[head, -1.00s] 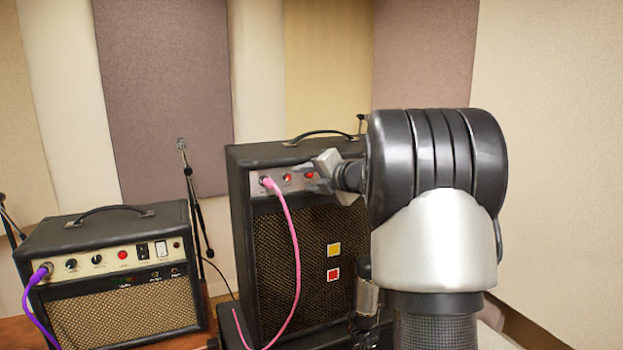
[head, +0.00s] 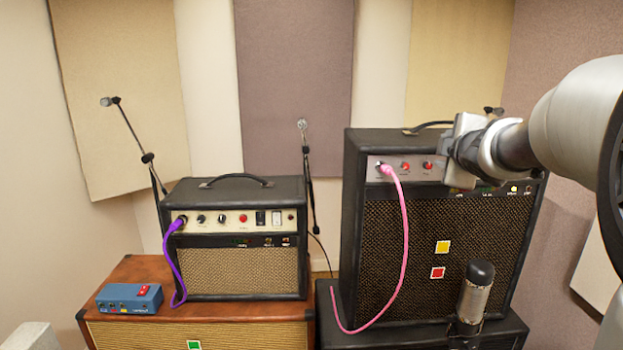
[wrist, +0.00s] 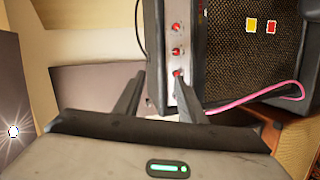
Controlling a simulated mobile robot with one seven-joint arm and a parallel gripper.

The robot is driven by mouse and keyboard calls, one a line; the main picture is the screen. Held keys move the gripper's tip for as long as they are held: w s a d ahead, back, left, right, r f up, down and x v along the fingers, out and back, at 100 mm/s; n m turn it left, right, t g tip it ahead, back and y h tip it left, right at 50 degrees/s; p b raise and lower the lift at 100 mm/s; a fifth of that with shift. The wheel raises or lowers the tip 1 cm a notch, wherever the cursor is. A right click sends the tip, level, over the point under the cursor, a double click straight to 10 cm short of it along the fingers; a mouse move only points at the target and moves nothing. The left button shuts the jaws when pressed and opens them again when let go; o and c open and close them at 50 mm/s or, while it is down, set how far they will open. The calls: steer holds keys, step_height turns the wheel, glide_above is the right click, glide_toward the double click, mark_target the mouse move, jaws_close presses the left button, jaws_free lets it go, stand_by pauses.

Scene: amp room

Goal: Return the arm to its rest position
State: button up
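My gripper (head: 452,152) is in front of the upper control panel of the tall black amp (head: 440,230), just right of its red knobs, and hides part of that panel. My arm reaches in from the right edge of the head view. In the wrist view, the two dark fingers of my gripper (wrist: 160,88) stand apart with nothing held between them. The amp's silver panel (wrist: 184,95) and red knobs show beyond the fingers. Whether the fingers touch the amp cannot be told.
A pink cable (head: 404,235) is plugged into the tall amp and hangs down its front. A microphone (head: 475,290) stands before it. A smaller amp (head: 240,270) with a purple cable (head: 176,265) and a blue pedal (head: 130,298) sit on a brown cabinet (head: 135,272) at left.

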steer(key=s+a+f+m+g+y, duration=0.1)
steer(key=s+a+f+m+g, duration=0.35)
steer(key=s, duration=0.75)
steer(key=s+a+f+m+g+y+p, duration=0.15)
steer(key=s+a+f+m, duration=0.45)
steer(key=s, duration=0.6)
steer(key=s+a+f+m+g+y, duration=0.1)
steer(key=s+a+f+m+g, duration=0.4)
steer(key=s, duration=0.7)
step_height(320, 180, up, 14)
steer(key=w+a+n+t+p, duration=0.1)
steer(key=p, duration=1.3)
steer(key=shift+f+t, duration=0.25)
steer(key=shift+t, duration=0.05)
steer(key=shift+h, duration=0.25)
